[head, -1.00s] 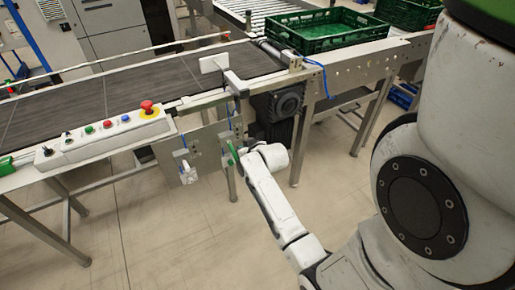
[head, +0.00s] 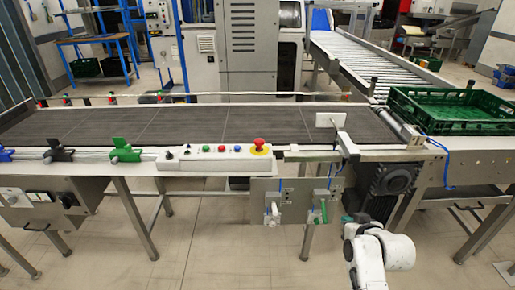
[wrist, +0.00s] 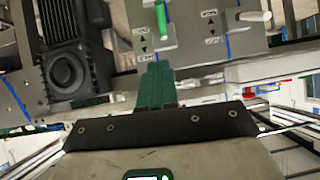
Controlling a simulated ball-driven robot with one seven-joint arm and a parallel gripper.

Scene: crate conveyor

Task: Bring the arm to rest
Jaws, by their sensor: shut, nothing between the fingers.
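My arm (head: 372,262) shows at the bottom right of the head view, in front of the conveyor. In the wrist view my gripper (wrist: 157,86) has its dark green fingers shut together with nothing between them. The fingers point toward a metal lever panel, which appears upside down there. The panel's green lever (wrist: 162,18) and white lever (wrist: 254,16) stand apart from the fingertips. In the head view the same panel (head: 290,201) hangs below the conveyor edge, left of my arm.
The dark conveyor belt (head: 190,124) crosses the head view. A control box with a red button (head: 259,145) sits on its front rail. A black motor (head: 393,181) is close to my arm. A green crate (head: 455,124) stands at the right. Floor in front is clear.

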